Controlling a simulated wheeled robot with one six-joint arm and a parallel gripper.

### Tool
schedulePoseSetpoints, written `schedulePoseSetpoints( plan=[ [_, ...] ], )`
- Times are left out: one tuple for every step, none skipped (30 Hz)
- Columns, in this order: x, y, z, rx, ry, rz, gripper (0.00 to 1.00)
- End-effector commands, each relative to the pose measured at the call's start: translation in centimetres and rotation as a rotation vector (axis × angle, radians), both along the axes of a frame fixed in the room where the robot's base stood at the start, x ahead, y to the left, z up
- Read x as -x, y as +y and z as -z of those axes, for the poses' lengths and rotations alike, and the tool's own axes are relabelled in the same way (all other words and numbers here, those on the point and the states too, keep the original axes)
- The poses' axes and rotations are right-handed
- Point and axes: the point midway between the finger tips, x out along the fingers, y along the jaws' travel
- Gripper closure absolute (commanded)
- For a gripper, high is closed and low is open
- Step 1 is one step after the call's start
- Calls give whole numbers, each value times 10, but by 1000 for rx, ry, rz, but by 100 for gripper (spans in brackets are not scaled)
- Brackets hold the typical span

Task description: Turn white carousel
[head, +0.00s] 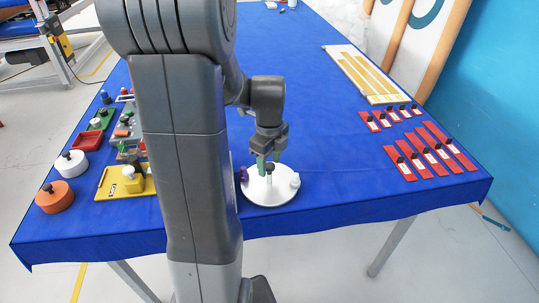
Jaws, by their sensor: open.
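The white carousel (268,193) is a round white disc on the blue table, near its front edge. A dark knob or post stands near its middle. A white peg (295,181) stands at its right rim, and a purple piece (243,174) shows at its left rim. My gripper (268,167) points down over the carousel, with greenish fingertips around or beside the central post. I cannot tell whether they touch it. My arm hides part of the table left of the carousel.
Left of my arm are a yellow board (113,184), an orange cylinder (55,197), a white cylinder (70,163) and a red tray (87,141). Several red plates (430,157) and a white-and-yellow board (365,75) lie at right. The table right of the carousel is clear.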

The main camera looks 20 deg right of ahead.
Motion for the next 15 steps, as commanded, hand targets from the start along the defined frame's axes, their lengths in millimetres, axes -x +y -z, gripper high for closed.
schedulePoseSetpoints(
  plan=[
    [0,0,-3,0,-1,0,50],
    [0,0,-5,1,-2,0,50],
    [-1,0,-9,2,-3,0,50],
    [-1,0,-13,2,-3,0,50],
    [-1,0,-18,2,-4,0,50],
    [-1,0,-26,3,-5,0,50],
    [-1,0,-32,3,-7,0,50],
    [-1,0,-39,3,-5,0,50],
    [-1,-1,-48,4,-7,0,50],
    [-1,-1,-56,4,-7,0,50],
    [-1,0,-63,3,-7,0,50],
    [-1,-1,-72,4,-7,0,50],
    [-1,0,-79,3,-7,0,50],
    [-1,0,-86,4,-7,0,50],
    [-1,0,-94,4,-6,0,50]
  ],
)
